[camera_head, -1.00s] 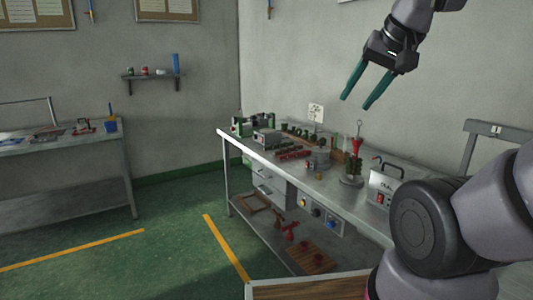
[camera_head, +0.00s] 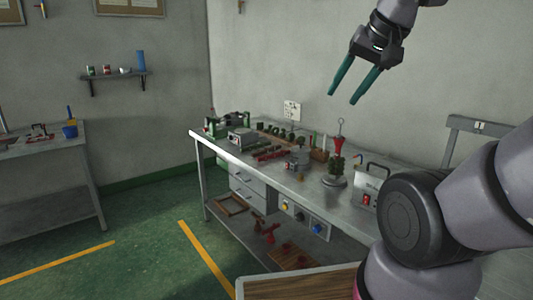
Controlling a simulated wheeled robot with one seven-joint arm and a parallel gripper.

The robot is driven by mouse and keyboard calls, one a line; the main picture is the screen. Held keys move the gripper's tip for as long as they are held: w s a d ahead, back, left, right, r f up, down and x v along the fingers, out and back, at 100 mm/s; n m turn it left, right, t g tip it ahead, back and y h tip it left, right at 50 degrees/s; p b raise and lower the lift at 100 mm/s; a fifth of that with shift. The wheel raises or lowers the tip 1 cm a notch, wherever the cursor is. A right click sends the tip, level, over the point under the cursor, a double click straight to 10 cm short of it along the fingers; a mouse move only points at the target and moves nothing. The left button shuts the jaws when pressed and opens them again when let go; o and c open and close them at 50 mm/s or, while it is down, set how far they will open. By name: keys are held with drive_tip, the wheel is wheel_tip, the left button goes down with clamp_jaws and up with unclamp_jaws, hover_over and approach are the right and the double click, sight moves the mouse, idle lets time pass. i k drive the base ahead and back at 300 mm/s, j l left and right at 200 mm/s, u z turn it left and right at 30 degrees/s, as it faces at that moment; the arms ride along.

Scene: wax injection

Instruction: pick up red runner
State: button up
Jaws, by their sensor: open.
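Several red pieces show on the workbench (camera_head: 250,172), and I cannot tell for sure which is the red runner. Low dark-red bars (camera_head: 270,155) lie flat near the middle of the bench top. A red funnel-shaped piece (camera_head: 338,146) with a ring on top stands upright above a dark green cluster (camera_head: 336,166) on a round grey base (camera_head: 334,181). My gripper (camera_head: 342,98) has two teal fingers, spread apart and empty. It hangs pointing down in the upper right, well above the bench.
A grey box with a handle (camera_head: 369,187) stands at the bench's right end, partly behind my arm. A grey machine (camera_head: 241,138) stands at the left end. Red items (camera_head: 267,232) lie on the lower shelf. Green floor (camera_head: 130,245) is free at left.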

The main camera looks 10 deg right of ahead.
sight(282, 153)
drive_tip(key=i+j+z, duration=0.1)
drive_tip(key=i+j, duration=0.2)
drive_tip(key=i+j+z, duration=0.15)
drive_tip(key=i+j, duration=0.15)
drive_tip(key=i+j+z, duration=0.1)
drive_tip(key=i+j, duration=0.2)
drive_tip(key=i+j+z, duration=0.15)
drive_tip(key=i+j, duration=0.15)
drive_tip(key=j, duration=0.15)
drive_tip(key=i+j+z, duration=0.1)
drive_tip(key=i+j, duration=0.15)
drive_tip(key=j, duration=0.15)
drive_tip(key=i+j+z, duration=0.15)
drive_tip(key=j, duration=0.25)
drive_tip(key=i+j+z, duration=0.1)
drive_tip(key=i+j, duration=0.2)
drive_tip(key=j, duration=0.15)
